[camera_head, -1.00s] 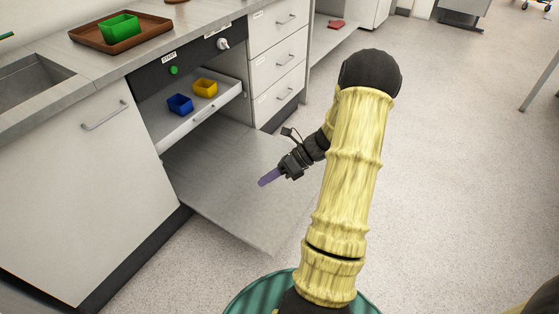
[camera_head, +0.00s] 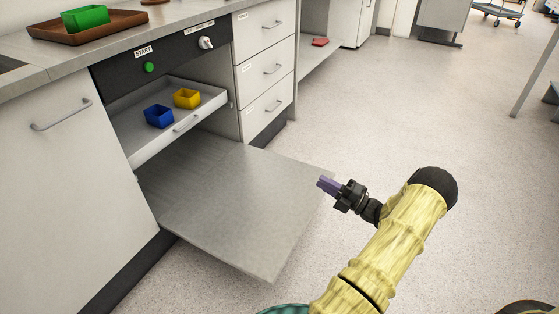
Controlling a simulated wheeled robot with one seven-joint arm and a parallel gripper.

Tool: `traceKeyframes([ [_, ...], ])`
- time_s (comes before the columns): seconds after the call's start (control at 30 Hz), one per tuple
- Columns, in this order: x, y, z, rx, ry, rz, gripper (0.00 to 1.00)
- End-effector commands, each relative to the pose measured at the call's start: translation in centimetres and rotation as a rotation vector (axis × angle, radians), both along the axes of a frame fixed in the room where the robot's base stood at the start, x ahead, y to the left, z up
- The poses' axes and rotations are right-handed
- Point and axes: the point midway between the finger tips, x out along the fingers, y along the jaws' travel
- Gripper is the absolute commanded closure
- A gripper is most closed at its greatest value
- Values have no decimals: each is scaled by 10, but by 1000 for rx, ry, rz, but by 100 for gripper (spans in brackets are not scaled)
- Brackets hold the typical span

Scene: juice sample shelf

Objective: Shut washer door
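The washer door (camera_head: 235,205) is a flat grey panel hinged at the bottom of the washer and folded down, open, reaching out over the floor. Above it the washer rack (camera_head: 140,147) is pulled partly out, holding a blue cup (camera_head: 158,116) and a yellow cup (camera_head: 187,98). My gripper (camera_head: 328,185) with purple fingers is near the door's outer right corner in the picture. Whether it touches the door cannot be told. The fingers look close together, but any gap between them is too small to judge.
The washer's black panel has a green start button (camera_head: 149,67) and a knob (camera_head: 206,43). On the counter a brown tray (camera_head: 62,37) carries a green container (camera_head: 86,18). White drawers (camera_head: 266,68) stand right of the washer. Floor (camera_head: 430,120) to the right is clear.

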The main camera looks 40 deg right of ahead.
Motion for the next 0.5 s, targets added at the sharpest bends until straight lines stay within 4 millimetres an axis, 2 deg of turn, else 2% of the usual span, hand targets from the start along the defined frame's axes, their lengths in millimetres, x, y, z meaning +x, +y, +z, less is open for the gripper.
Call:
traceKeyframes([
  [0.27, 13, 6, 2, -3, 0, 3, 82],
  [0.5, 46, 19, 9, -5, -1, 2, 82],
])
